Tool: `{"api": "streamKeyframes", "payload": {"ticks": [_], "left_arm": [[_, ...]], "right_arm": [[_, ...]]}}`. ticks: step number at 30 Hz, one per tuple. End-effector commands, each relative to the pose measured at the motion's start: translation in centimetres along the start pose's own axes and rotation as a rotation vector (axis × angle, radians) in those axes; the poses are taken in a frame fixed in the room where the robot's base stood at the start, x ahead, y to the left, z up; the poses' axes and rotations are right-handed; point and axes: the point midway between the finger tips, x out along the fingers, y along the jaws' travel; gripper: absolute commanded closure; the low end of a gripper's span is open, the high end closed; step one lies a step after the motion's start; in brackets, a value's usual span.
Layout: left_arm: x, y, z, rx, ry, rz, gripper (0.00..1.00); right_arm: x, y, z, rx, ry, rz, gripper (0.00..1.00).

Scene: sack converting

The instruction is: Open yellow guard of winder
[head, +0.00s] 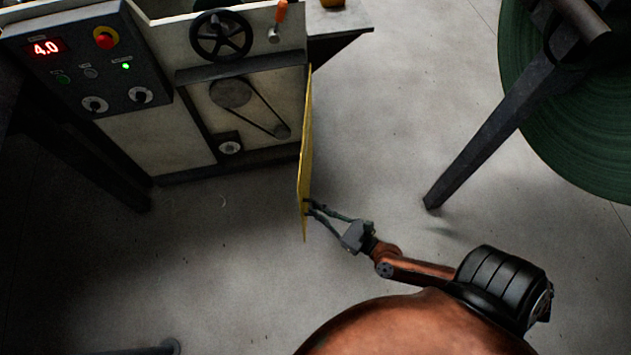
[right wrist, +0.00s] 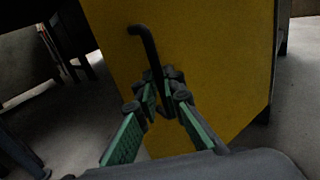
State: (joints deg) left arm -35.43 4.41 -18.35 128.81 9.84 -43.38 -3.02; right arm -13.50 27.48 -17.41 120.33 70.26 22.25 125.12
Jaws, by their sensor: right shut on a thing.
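The yellow guard (head: 305,150) of the winder stands swung out from the machine front, seen nearly edge-on in the head view. Behind it the winder's opening (head: 240,105) shows a belt and pulleys. In the right wrist view the guard's yellow face (right wrist: 215,60) fills the middle, with a dark bent handle (right wrist: 150,50) on it. My right gripper (head: 309,206) is at the guard's outer edge. In the right wrist view its fingers (right wrist: 166,98) are closed around the lower part of the handle. My left gripper is not in view.
A control panel (head: 90,55) with a red display reading 4.0 is at the upper left. A black handwheel (head: 221,36) sits above the opening. A large green roll (head: 575,120) and a dark leg (head: 500,115) stand at the right. The floor (head: 400,130) between is clear.

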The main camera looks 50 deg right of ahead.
Motion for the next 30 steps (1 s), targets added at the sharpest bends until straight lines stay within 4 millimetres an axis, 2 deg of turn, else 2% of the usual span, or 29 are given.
{"api": "streamKeyframes", "payload": {"ticks": [1,9,10,17,26,30], "left_arm": [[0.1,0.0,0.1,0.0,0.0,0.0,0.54],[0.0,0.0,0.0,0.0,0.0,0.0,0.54],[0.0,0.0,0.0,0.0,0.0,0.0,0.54],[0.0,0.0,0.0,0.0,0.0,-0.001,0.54],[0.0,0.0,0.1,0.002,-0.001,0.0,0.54],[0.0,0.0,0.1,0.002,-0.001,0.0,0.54]], "right_arm": [[0.3,-1.5,0.2,-0.01,-0.011,-0.026,1.0],[0.5,-1.3,0.3,-0.009,-0.013,-0.023,1.0],[0.5,-1.3,0.3,-0.009,-0.013,-0.023,0.9],[0.6,-1.1,0.4,-0.009,-0.013,-0.019,0.75],[0.4,-0.9,0.5,-0.006,-0.012,-0.016,0.75],[0.5,-0.8,1.7,-0.002,-0.013,-0.019,0.75]]}}
